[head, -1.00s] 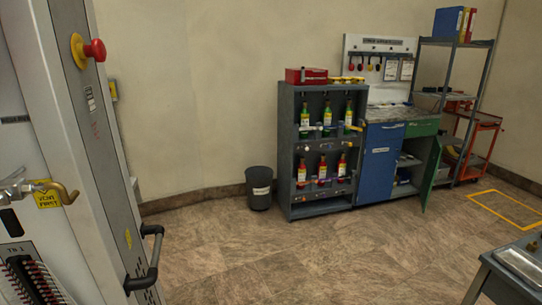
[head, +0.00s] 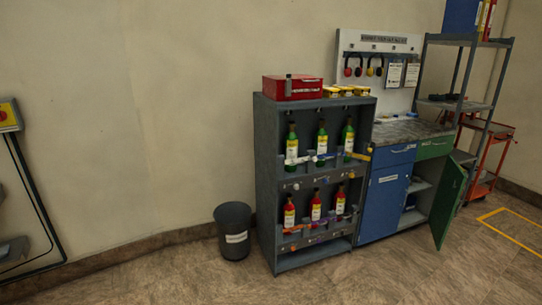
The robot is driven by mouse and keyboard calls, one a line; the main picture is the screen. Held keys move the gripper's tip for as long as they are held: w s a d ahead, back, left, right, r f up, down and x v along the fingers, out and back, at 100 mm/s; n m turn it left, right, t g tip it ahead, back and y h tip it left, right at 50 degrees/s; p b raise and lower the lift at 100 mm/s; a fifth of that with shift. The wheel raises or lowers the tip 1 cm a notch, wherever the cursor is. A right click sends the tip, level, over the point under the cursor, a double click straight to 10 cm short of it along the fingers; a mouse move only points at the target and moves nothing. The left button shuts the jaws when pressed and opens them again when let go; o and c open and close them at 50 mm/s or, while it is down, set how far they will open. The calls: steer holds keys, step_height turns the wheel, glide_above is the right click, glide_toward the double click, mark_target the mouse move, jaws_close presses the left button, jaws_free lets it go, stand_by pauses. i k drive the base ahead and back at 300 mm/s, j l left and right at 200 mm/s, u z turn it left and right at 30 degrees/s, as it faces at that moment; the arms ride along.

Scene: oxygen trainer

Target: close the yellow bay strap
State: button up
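A grey rack (head: 266,190) with two rows of bottles stands against the wall in the middle of the head view. The upper row holds green bottles, such as one at the right (head: 347,138); the lower row holds red bottles, such as one at the left (head: 289,213). Small coloured straps cross in front of the bottles. A yellowish strap or tab (head: 362,155) juts out at the right end of the upper row. The straps are too small to tell which are open or closed. My gripper is not in view.
A black bin (head: 233,230) stands left of the rack. A red box (head: 292,87) sits on its top. To the right is a blue cabinet (head: 384,200) with a green door (head: 449,203) swung open. The floor in front (head: 380,275) is clear.

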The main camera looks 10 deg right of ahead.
mark_target(357, 156)
steer(key=i+z, duration=0.25)
steer(key=i, duration=0.55)
steer(key=i+j+z, duration=0.1)
steer(key=i+z, duration=0.2)
steer(key=i, duration=0.5)
steer(key=i+j+z, duration=0.1)
steer(key=i+j, duration=0.25)
steer(key=i, duration=0.25)
steer(key=i+j+z, duration=0.1)
steer(key=i+j, duration=0.25)
steer(key=i, duration=0.2)
